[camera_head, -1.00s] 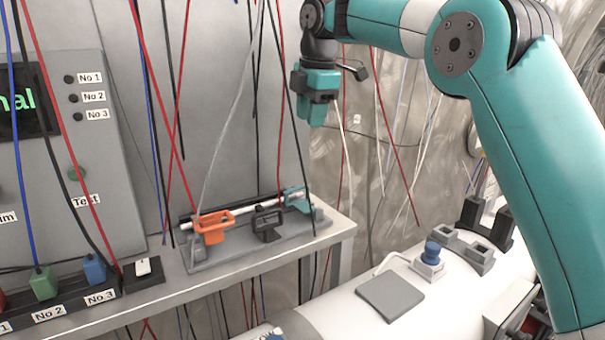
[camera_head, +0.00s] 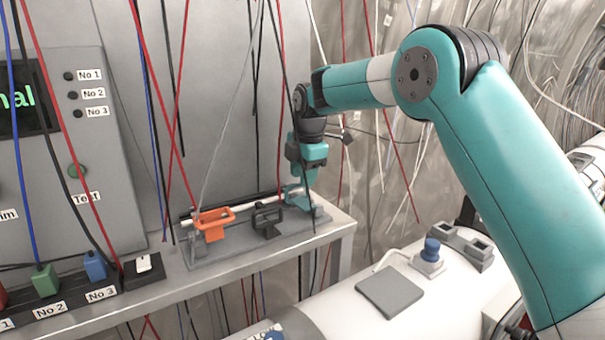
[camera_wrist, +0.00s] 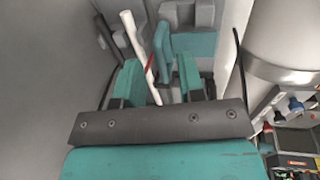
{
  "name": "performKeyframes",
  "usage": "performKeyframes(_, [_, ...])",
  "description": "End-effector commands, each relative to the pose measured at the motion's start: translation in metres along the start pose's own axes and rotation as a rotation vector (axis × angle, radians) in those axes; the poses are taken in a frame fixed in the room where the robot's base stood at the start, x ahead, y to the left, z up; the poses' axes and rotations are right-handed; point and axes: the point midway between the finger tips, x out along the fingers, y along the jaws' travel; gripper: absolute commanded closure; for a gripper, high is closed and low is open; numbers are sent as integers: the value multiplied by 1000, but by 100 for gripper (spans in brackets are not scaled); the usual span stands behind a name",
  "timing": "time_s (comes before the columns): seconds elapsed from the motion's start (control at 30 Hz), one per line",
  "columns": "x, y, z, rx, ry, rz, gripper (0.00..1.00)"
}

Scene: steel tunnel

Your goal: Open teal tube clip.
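The teal tube clip (camera_head: 291,197) sits at the right end of the grey rack on the shelf, partly hidden by my gripper in the head view. In the wrist view the clip (camera_wrist: 163,46) shows as an upright teal flap beside a lower teal block. A white tube (camera_wrist: 140,56) runs just left of the flap. My gripper (camera_head: 307,183) points down just above the clip. In the wrist view its two teal fingers (camera_wrist: 158,78) are apart, with the tube and the flap's lower end appearing between them. I cannot tell whether they touch the clip.
An orange clip (camera_head: 213,221) and a black clip (camera_head: 267,219) stand on the same rack (camera_head: 235,243) to the left. Several thin cables hang in front of the shelf and rack. A blue button (camera_head: 431,249) and a grey pad (camera_head: 390,291) lie on the white surface at the right.

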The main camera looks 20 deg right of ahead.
Motion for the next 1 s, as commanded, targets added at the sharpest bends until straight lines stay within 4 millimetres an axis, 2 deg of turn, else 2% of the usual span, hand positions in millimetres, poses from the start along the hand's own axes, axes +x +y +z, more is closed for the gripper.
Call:
performKeyframes(0.2, [12, 0, 0, 0, 0, 1, 64])
performKeyframes(0.43, [12, 0, 0, 0, 0, 1, 64])
performKeyframes(0.6, [12, 0, 0, 0, 0, 1, 100])
performKeyframes(1.0, [13, 0, -4, -6, 1, 32, 100])
